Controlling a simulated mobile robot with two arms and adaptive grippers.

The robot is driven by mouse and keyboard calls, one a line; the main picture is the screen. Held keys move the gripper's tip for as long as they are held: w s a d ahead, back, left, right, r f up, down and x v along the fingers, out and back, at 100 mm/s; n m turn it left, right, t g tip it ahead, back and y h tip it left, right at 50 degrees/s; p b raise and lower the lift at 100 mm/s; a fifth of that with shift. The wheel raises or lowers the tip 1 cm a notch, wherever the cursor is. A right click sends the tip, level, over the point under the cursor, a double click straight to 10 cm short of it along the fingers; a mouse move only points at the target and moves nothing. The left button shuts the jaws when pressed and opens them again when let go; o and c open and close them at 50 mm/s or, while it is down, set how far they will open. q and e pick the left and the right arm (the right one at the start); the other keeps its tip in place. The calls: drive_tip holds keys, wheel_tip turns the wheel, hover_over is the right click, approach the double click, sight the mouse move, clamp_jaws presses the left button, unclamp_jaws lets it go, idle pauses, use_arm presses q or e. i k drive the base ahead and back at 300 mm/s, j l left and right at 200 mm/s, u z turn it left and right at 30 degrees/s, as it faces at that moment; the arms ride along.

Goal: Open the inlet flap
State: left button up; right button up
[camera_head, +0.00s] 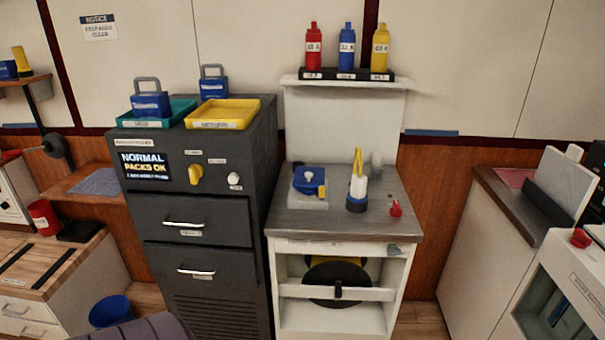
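No part is readably marked as the inlet flap, so I cannot tell which it is. A blue piece (309,177) sits on a pale block at the left of the grey worktop (345,226). Under the worktop, a white crossbar (300,291) with a small black handle (338,290) spans the open front of the white cabinet (388,311). A dark round disc (335,272) shows behind it, with a yellow part partly hidden at its top. Neither of my grippers is in view.
A dark cabinet (205,267) with two drawers, a yellow knob (196,175) and a display reading "NORMAL PACKS OK" (145,165) stands left of the worktop. A yellow-topped white item (358,187) and a red knob (395,209) stand on the worktop. Bottles (346,48) line the shelf.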

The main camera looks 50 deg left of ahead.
sight(311, 176)
drive_tip(key=k+u, duration=0.1)
drive_tip(key=u, duration=1.45)
